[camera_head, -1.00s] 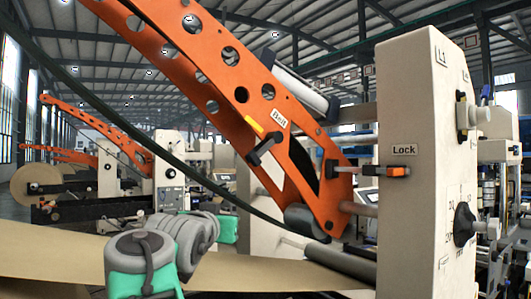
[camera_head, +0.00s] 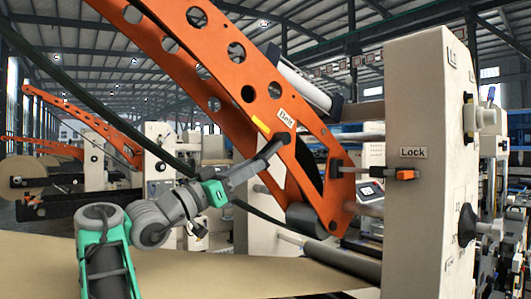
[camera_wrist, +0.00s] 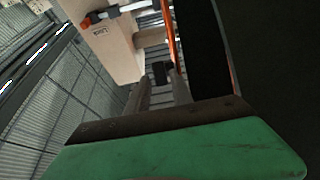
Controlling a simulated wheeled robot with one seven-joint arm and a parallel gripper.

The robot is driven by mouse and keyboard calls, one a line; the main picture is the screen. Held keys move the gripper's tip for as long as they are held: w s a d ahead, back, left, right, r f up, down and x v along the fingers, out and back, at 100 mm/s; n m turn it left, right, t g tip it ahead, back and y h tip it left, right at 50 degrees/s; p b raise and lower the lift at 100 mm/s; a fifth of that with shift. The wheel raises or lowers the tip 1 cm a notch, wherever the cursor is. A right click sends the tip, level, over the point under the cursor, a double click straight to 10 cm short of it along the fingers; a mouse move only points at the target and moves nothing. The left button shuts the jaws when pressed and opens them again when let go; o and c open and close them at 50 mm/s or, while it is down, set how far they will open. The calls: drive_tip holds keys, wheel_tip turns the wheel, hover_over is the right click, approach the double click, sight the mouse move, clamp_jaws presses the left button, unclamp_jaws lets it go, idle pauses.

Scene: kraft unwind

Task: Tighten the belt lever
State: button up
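The belt lever (camera_head: 276,147) is a dark handle on the big orange perforated arm, below the "Belt" label (camera_head: 286,118). It points down and left from its pivot. My gripper (camera_head: 258,163) has come up from the lower left and its tips are at the lever's free end. In the wrist view a black block (camera_wrist: 161,72), seemingly the lever's end, shows between the tips of my two grey fingers (camera_wrist: 162,88). The fingers stand apart with a gap; whether they touch the lever I cannot tell.
A cream machine post (camera_head: 428,210) with a "Lock" label and an orange-tipped lock lever (camera_head: 404,174) stands to the right. The orange arm (camera_head: 225,75) crosses above my gripper. A brown paper web (camera_head: 200,272) spans below. A dark curved hose (camera_head: 90,105) runs behind.

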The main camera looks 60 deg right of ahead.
sight(271, 156)
drive_tip(key=p+x, duration=0.2)
drive_tip(key=x, duration=0.5)
drive_tip(key=shift+d+r+p, duration=0.1)
drive_tip(key=shift+p, duration=0.25)
drive_tip(key=shift+c, duration=0.4)
clamp_jaws()
idle(0.5)
